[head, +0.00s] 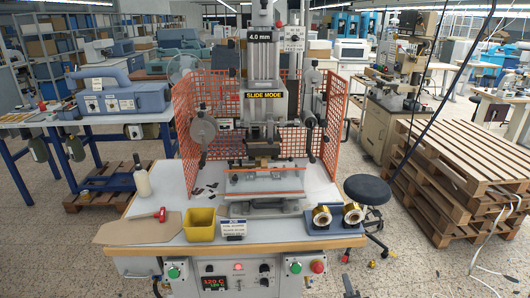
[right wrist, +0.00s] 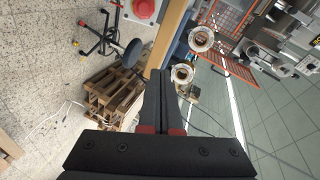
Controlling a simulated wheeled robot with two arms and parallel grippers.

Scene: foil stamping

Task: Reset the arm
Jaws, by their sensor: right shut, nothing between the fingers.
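My right gripper (head: 349,286) shows as a small dark shape at the bottom edge of the head view, in front of the machine's control panel. In the right wrist view its two black fingers (right wrist: 167,82) lie together, shut with nothing between them. A small dark tip at the lower left of the head view seems to be my left gripper (head: 156,288); too little of it shows to tell its state. The stamping machine (head: 265,100) stands upright on its bench, apart from both grippers.
A red button (head: 317,266) is on the front panel. A stool (head: 367,190) and stacked pallets (head: 455,185) stand right.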

